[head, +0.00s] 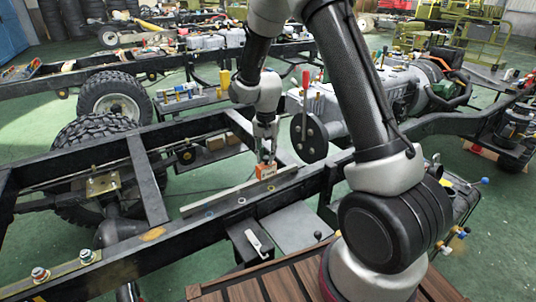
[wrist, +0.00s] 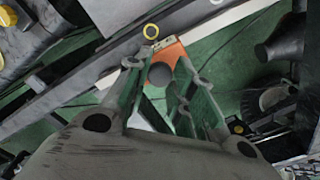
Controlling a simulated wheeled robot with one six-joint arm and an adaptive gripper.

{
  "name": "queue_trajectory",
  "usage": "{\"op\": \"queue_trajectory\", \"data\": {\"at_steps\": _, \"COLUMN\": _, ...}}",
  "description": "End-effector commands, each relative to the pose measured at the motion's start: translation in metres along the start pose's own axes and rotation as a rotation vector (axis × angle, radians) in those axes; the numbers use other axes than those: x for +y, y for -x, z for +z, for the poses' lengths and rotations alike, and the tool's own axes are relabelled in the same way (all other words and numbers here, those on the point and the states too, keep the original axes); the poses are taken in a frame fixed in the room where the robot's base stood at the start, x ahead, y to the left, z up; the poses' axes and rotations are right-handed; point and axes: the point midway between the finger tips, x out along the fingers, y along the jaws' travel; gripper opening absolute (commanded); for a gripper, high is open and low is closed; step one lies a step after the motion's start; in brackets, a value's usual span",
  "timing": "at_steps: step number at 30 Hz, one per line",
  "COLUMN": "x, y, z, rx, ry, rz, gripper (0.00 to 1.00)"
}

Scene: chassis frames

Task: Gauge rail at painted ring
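An orange gauge (head: 268,172) with a pale marked face is between my gripper's fingertips (head: 266,152), low over the dark chassis rail (head: 300,191). In the wrist view my gripper (wrist: 160,66) has a finger on each side of the orange gauge (wrist: 171,57). I cannot tell whether the gauge touches the rail.
A long pale strip (head: 222,196) runs along the rail. A round black disc with a red-handled lever (head: 308,137) stands close right of my gripper. A grey engine (head: 385,97) is behind it. Tyres (head: 115,96) and a cross member (head: 147,178) are to the left.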

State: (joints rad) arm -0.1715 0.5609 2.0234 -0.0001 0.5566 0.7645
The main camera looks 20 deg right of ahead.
Motion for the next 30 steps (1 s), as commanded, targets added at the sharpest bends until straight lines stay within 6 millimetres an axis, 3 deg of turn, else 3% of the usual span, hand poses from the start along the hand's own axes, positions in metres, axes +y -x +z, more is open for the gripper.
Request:
{"op": "queue_trajectory", "data": {"at_steps": 3, "x": 0.000, "y": 0.000, "z": 0.000, "rx": 0.000, "ry": 0.000, "rz": 0.000, "gripper": 0.46}}
{"op": "queue_trajectory", "data": {"at_steps": 14, "x": 0.000, "y": 0.005, "z": -0.001, "rx": 0.001, "ry": 0.000, "rz": -0.001, "gripper": 0.46}}
{"op": "queue_trajectory", "data": {"at_steps": 30, "x": 0.000, "y": 0.107, "z": -0.001, "rx": 0.001, "ry": 0.000, "rz": -0.001, "gripper": 0.46}}
